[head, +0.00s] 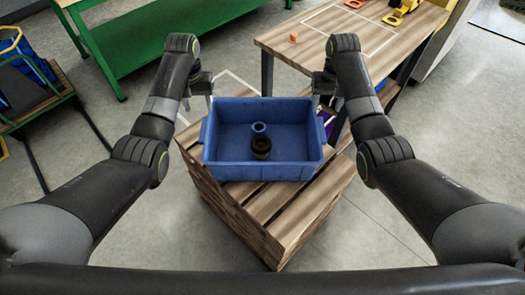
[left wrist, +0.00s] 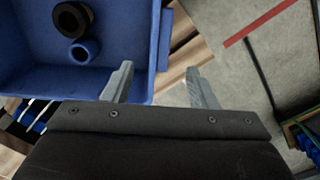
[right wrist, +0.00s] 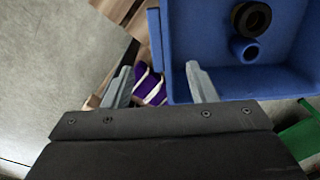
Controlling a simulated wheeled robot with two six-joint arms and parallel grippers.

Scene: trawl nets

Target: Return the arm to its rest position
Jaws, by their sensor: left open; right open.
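My left gripper (head: 200,92) is open and empty at the left end of the blue bin (head: 225,168). My right gripper (head: 326,92) is open and empty at the bin's right end. In the left wrist view my left gripper (left wrist: 158,75) has the bin's end wall (left wrist: 154,50) between its fingers in the picture. In the right wrist view my right gripper (right wrist: 158,72) also shows an end wall (right wrist: 165,50) between its fingers. I cannot tell whether either gripper touches the bin.
The bin holds a black ring-shaped part (head: 261,147) and a smaller blue ring (head: 259,127). It sits on stacked wooden pallets (head: 275,215). A wooden table (head: 290,60) stands behind right, a green bench (head: 150,45) behind left. A purple item (right wrist: 148,85) lies beside the bin.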

